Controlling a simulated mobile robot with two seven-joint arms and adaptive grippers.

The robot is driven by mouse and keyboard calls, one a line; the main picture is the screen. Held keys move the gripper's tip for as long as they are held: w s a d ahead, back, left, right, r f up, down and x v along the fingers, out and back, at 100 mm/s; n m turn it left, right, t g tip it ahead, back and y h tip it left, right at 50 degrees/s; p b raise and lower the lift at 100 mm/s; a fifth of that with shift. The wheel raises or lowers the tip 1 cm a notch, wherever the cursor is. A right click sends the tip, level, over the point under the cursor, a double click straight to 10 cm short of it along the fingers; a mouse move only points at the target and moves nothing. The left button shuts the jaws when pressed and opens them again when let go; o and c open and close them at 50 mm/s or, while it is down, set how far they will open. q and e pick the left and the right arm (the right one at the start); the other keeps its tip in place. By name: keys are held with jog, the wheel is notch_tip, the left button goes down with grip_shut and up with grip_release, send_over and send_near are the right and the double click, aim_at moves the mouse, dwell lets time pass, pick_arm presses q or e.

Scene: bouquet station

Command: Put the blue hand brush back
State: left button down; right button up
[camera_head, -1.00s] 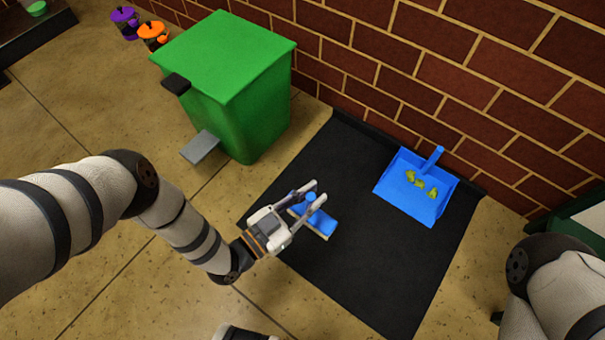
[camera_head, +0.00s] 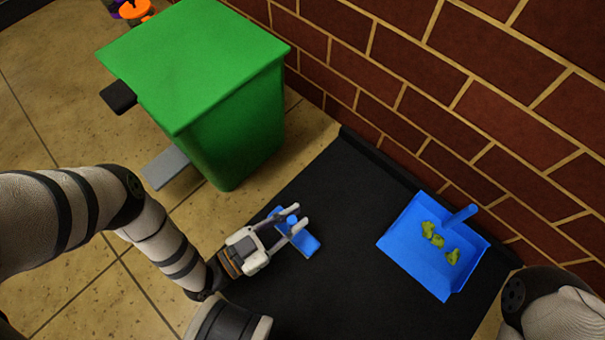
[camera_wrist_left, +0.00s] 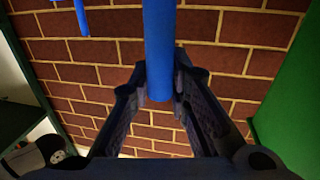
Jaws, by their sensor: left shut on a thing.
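The blue hand brush (camera_head: 308,245) is over the black mat (camera_head: 330,190) in the head view, left of the blue dustpan (camera_head: 415,255). My left gripper (camera_head: 297,216) is shut on the brush's handle. In the left wrist view the blue handle (camera_wrist_left: 160,45) stands between the two fingers; the brush's bristle end is out of that view. I cannot tell whether the brush touches the mat. The dustpan lies on the mat by the brick wall and holds a few yellow-green scraps (camera_head: 433,236). My right arm shows at the lower right; its gripper is out of view.
A green bin (camera_head: 235,130) with a grey pedal (camera_head: 166,167) stands left of the mat. The brick wall (camera_head: 450,90) runs behind. An orange item (camera_head: 135,10) is at the top left. The mat between brush and dustpan is clear.

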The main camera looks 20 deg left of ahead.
pick_arm(q)
jog(key=shift+w+f, duration=0.1)
jog(key=c, duration=1.9)
grip_release()
jog(key=shift+c, duration=0.2)
jog(key=o, duration=0.4)
jog(key=p+v, duration=0.3)
jog(key=v, duration=0.9)
pick_arm(e)
jog(key=shift+s+d+r, duration=0.1)
jog(key=shift+s+r, duration=0.05)
jog(key=shift+r, duration=0.65)
